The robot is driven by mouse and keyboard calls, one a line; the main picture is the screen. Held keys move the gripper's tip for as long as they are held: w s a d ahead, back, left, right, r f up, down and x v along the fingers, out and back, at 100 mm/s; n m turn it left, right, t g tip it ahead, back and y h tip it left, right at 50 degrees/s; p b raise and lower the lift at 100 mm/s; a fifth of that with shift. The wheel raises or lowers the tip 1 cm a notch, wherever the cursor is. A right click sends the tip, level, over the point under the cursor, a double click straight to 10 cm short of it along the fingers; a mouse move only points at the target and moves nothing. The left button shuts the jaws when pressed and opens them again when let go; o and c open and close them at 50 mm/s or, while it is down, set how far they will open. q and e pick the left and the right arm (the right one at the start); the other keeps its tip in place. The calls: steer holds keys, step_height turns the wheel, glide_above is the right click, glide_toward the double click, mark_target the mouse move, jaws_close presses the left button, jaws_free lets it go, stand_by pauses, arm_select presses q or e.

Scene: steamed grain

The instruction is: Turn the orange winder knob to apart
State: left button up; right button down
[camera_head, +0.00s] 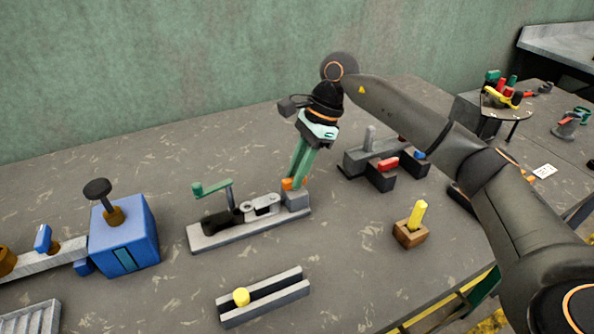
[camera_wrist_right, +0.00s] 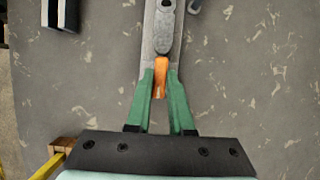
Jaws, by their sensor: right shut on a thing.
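The orange winder knob (camera_head: 288,184) sits at the right end of a grey winder base (camera_head: 205,243) on the table. My right gripper (camera_head: 296,182) reaches down to it from above, its green fingers on either side of it. In the right wrist view the orange knob (camera_wrist_right: 161,75) lies between the green fingertips (camera_wrist_right: 161,77), and the gripper is shut on it. The base with its rounded link (camera_wrist_right: 165,28) extends away beyond the knob. A green-handled crank (camera_head: 212,187) stands at the base's left part. My left gripper is not in view.
A blue box with a dark knob (camera_head: 125,238) stands to the left. A grey channel with a yellow peg (camera_head: 290,297) lies in front. A wooden block with a yellow peg (camera_head: 410,234) and dark blocks with a red piece (camera_head: 380,178) are to the right.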

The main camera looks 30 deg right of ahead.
steer(key=c, duration=0.8)
jaws_free()
steer(key=v, duration=1.2)
steer(key=shift+d+r+p, duration=0.15)
steer(key=shift+r+p, duration=0.1)
steer(key=shift+p, duration=0.05)
steer(key=shift+s+f, duration=0.1)
steer(key=shift+s, duration=0.05)
